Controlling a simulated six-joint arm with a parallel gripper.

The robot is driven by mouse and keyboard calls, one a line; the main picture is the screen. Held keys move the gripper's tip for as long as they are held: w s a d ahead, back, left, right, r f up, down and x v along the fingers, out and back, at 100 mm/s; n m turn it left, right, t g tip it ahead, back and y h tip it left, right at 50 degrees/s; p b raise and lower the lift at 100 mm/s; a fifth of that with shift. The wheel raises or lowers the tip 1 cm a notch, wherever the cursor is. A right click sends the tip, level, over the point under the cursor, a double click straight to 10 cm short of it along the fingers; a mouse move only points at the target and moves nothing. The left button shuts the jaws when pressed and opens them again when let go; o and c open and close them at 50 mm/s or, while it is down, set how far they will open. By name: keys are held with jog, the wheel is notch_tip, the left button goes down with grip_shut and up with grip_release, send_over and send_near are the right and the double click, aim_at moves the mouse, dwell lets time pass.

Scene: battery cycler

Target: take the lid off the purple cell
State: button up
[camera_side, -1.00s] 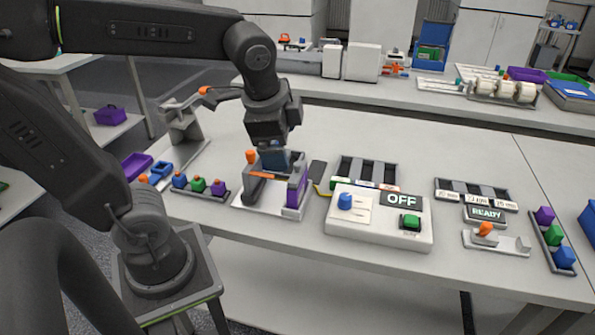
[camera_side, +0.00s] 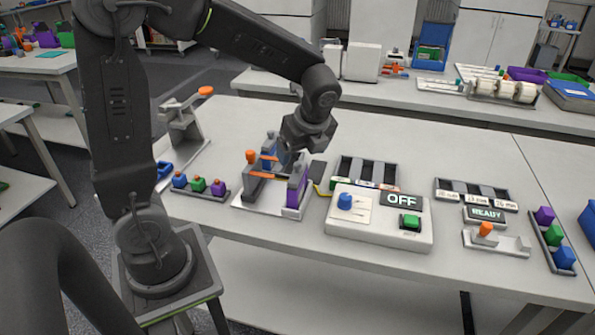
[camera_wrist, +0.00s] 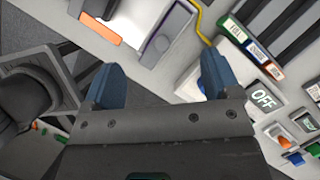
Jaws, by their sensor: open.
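A tall purple block (camera_side: 297,194), which I take to be the purple cell, stands at the right side of a white fixture (camera_side: 262,207) in the side view. I cannot make out its lid. Grey posts and orange bars (camera_side: 258,176) stand beside it on the fixture. My gripper (camera_wrist: 160,78) is open, its blue fingers wide apart with nothing visible between them. In the side view it is tilted just above and behind the fixture; contact cannot be judged. The wrist view shows an orange bar (camera_wrist: 99,27) beyond the left finger.
A rack with blue, green and purple caps (camera_side: 217,188) lies left of the fixture. A cycler box (camera_side: 380,235) reading OFF stands to its right. A lever stand (camera_side: 185,125) is at back left.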

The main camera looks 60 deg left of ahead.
aim_at(297, 164)
jog(key=shift+x, duration=3.05)
jog(key=shift+w+d, duration=0.1)
jog(key=shift+d, duration=0.1)
jog(key=shift+c, duration=0.3)
jog(key=c, duration=0.9)
